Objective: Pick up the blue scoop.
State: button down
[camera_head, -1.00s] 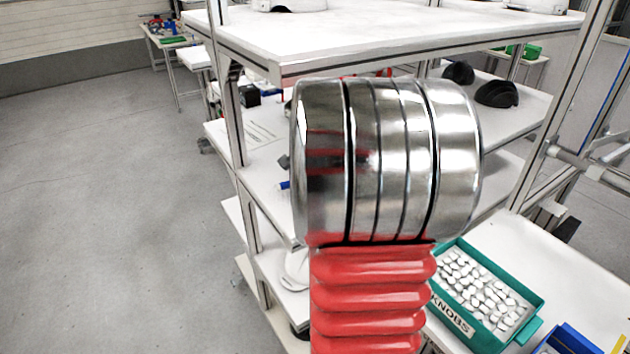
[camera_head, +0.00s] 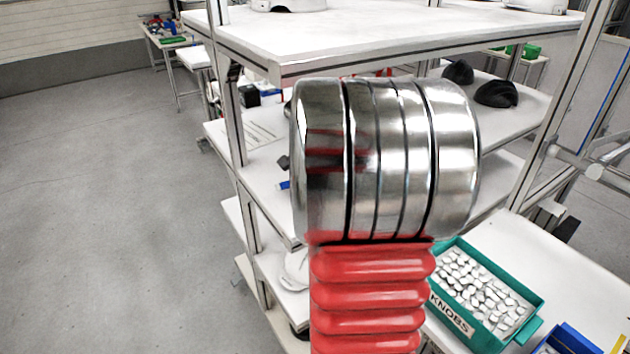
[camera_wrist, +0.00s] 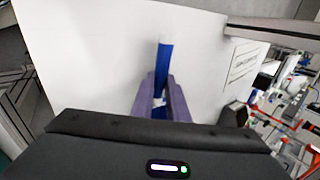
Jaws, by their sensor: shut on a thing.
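The blue scoop (camera_wrist: 165,58) shows in the wrist view as a narrow blue handle with a pale far tip, above a white shelf surface. My gripper (camera_wrist: 160,101) is shut on it, with one purple finger on each side. The fingers and the dark gripper body hide the near part of the scoop. I cannot tell whether it touches the shelf. In the head view a small blue end (camera_head: 284,185) shows just left of my arm, which hides the gripper.
The white middle shelf (camera_head: 262,172) has a posted sheet on it, and an upper shelf (camera_head: 380,42) overhangs it. Dark helmet shells (camera_head: 496,94) sit at the back right. A green bin of knobs (camera_head: 480,300) stands on the right. The grey floor at left is clear.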

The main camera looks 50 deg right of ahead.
jog(key=shift+r, duration=0.1)
jog(key=shift+r, duration=1.85)
jog(key=s+a, duration=0.3)
jog(key=s, duration=0.5)
jog(key=s+a, duration=0.4)
jog(key=s, duration=0.4)
jog(key=shift+s+f, duration=0.2)
jog(key=shift+s, duration=0.1)
jog(key=c, duration=2.3)
grip_release()
jog(key=shift+d, duration=0.1)
grip_shut()
